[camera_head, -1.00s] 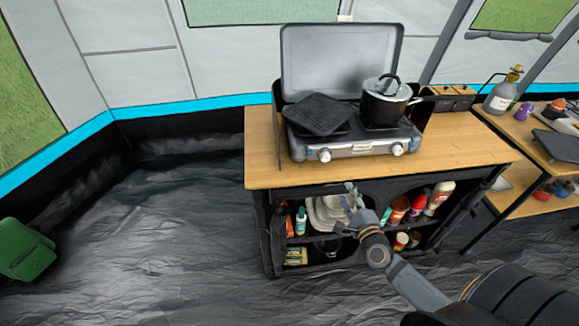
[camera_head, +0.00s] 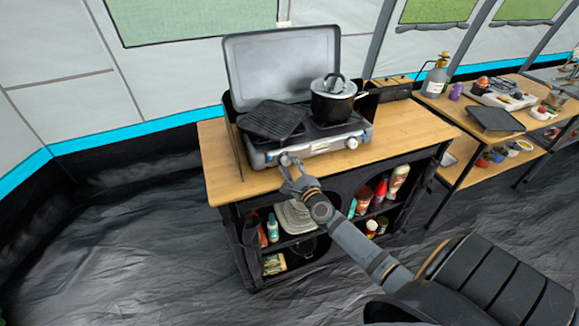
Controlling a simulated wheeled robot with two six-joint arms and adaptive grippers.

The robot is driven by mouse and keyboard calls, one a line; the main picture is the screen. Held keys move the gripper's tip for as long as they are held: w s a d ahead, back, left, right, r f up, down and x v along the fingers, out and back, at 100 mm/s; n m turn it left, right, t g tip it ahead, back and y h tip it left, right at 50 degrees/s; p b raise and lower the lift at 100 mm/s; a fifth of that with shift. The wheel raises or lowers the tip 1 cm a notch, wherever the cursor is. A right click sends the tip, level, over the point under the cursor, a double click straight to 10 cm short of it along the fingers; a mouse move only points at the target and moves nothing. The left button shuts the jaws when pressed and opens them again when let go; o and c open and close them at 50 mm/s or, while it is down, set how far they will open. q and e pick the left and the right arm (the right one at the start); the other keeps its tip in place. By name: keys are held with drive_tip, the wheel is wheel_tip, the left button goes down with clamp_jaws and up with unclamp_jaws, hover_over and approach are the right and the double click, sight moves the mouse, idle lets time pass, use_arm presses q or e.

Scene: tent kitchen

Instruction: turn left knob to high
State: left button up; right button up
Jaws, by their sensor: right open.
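The camping stove (camera_head: 315,147) stands on the wooden counter with its grey lid (camera_head: 283,68) raised. Its left knob (camera_head: 285,159) is at the front left of the stove panel, and its right knob (camera_head: 352,143) is farther right. My right gripper (camera_head: 290,167) is open and empty, with its fingertips at the left knob, one to each side of it or just in front. I cannot tell whether they touch it. The fingers partly hide the knob, and its setting is too small to read. My left gripper is out of view.
A dark griddle (camera_head: 272,120) lies on the left burner and a lidded pot (camera_head: 333,101) stands on the right one. The wooden counter (camera_head: 225,180) has bare room at its left front. Shelves below hold bottles and plates (camera_head: 296,217). A side table stands at right.

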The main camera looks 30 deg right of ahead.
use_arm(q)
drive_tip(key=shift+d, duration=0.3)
use_arm(e)
drive_tip(key=shift+c, duration=0.2)
clamp_jaws()
drive_tip(key=shift+r+n+p, duration=0.25)
drive_tip(key=shift+n+p, duration=0.75)
drive_tip(key=shift+p, duration=0.05)
drive_tip(key=n+p, duration=0.3)
drive_tip(key=n, duration=0.1)
drive_tip(key=shift+r+g+p, duration=0.1)
drive_tip(key=shift+g+p, duration=0.2)
drive_tip(key=n+p, duration=0.3)
drive_tip(key=n, duration=0.2)
drive_tip(key=shift+a+g+h+p, duration=0.1)
drive_tip(key=shift+g+h+p, duration=0.2)
drive_tip(key=shift+p, duration=0.1)
use_arm(q)
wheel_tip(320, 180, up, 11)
drive_tip(key=p, duration=0.1)
use_arm(e)
drive_tip(key=shift+n, duration=1)
drive_tip(key=shift+f, duration=0.2)
drive_tip(key=shift+o, duration=0.2)
unclamp_jaws()
